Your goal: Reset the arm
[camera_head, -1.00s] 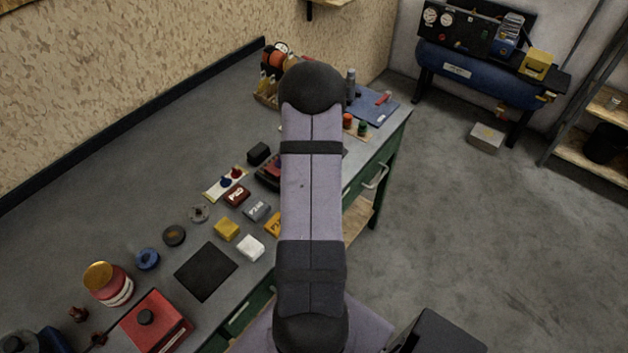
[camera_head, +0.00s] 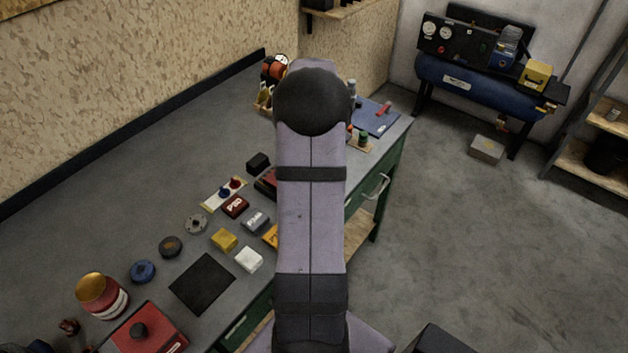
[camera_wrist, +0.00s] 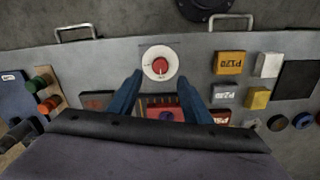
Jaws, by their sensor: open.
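My gripper (camera_wrist: 160,98) shows in the wrist view as two blue fingers set well apart, open, with nothing between the tips. It hangs over the workbench (camera_wrist: 200,60), with a round white dial with a red knob (camera_wrist: 158,64) just beyond the fingertips. A red item (camera_wrist: 160,113) lies on the bench and shows between the fingers, partly hidden by my gripper. In the head view my arm stands upright in front of the bench and hides part of it. My gripper is not visible there.
On the bench are a black square mat (camera_head: 202,284), a yellow block (camera_head: 224,240), a white block (camera_head: 249,259), a red-lidded box (camera_head: 150,332) and a red jar (camera_head: 103,295). A blue compressor (camera_head: 470,80) stands at the back. The floor (camera_head: 480,240) at right is clear.

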